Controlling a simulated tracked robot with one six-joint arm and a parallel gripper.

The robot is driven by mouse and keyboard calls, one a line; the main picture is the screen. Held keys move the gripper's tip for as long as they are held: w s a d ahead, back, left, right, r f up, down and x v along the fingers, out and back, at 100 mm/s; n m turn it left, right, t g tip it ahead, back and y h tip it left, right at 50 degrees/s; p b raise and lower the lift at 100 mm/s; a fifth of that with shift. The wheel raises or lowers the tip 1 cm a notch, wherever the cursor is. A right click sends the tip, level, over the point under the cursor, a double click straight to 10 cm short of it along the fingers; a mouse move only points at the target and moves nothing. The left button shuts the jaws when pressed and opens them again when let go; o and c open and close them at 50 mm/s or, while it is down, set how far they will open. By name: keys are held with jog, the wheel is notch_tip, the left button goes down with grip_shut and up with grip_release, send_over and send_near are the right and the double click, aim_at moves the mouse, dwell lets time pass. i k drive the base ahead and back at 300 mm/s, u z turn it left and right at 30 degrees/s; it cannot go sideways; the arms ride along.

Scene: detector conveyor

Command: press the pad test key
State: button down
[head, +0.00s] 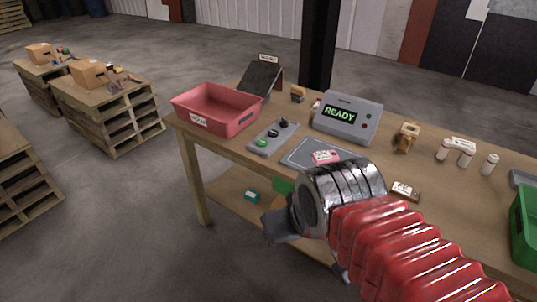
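A grey key box (273,138) lies on the workbench between the red bin and the grey pad. It has a green key (262,142) at its near end and dark keys behind it; their labels are too small to read. The grey pad (300,153) carries a pink-and-white packet (326,157). A grey detector unit (349,118) behind the pad shows READY in green. My gripper (308,252) is at the bench's front edge, nearer to me than the pad and apart from the keys. My wrist hides most of its fingers.
A red bin (216,108) stands at the bench's left end, a dark tilted panel (261,77) behind. White bottles (466,157), a wooden piece (406,137), a small labelled box (405,191) and a green bin (526,228) are right. A dark post rises behind the bench.

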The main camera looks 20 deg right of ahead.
aim_at(262, 143)
jog(key=k, duration=0.65)
jog(key=u, duration=0.5)
jog(key=i, duration=2.2)
jog(key=z, duration=0.5)
